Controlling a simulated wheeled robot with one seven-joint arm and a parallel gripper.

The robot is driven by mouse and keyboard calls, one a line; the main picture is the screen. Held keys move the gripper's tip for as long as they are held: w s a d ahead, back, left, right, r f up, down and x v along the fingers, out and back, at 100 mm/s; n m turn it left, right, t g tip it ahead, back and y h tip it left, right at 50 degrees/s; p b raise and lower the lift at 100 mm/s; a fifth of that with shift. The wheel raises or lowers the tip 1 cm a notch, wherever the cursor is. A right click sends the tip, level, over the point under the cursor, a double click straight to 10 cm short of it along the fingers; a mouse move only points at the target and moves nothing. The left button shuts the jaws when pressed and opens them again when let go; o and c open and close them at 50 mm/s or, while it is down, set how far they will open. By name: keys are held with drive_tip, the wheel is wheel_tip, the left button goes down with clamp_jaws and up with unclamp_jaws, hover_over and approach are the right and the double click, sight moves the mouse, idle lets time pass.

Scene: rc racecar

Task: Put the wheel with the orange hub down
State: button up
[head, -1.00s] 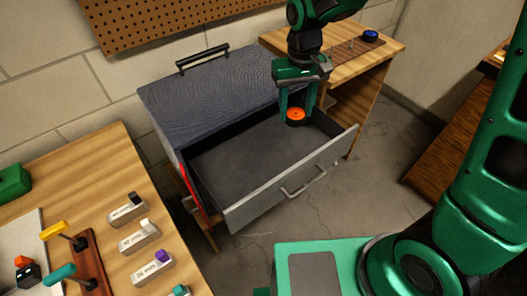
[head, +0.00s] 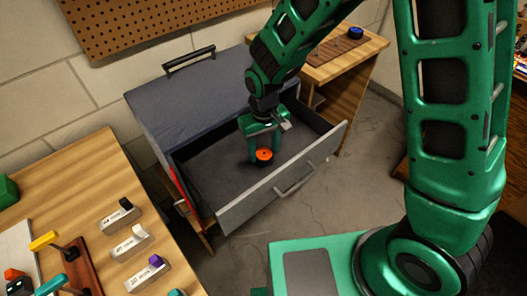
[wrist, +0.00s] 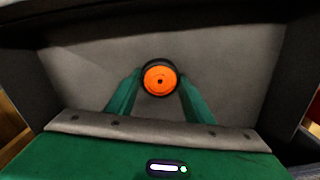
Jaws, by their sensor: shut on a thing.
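The wheel with the orange hub (head: 264,155) has a dark tyre and is held between the fingers of my gripper (head: 265,152). It is inside the open grey drawer (head: 215,180), low down near the drawer floor; I cannot tell whether it touches the floor. In the wrist view the wheel (wrist: 160,79) sits between the two green fingertips of my gripper (wrist: 160,82), its orange face toward the camera, with the grey drawer floor behind it.
The drawer's front panel with its handle (head: 295,178) stands toward me. A wooden bench (head: 80,190) with labelled blocks is at left. A wooden shelf with a blue-hubbed wheel (head: 355,33) is behind at right. The drawer floor around the wheel looks bare.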

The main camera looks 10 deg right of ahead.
drive_tip(key=shift+f, duration=0.8)
drive_tip(key=o, duration=1.2)
drive_tip(key=shift+f, duration=0.1)
drive_tip(key=shift+c, duration=0.2)
wheel_tip(320, 180, up, 12)
drive_tip(key=shift+d, duration=0.1)
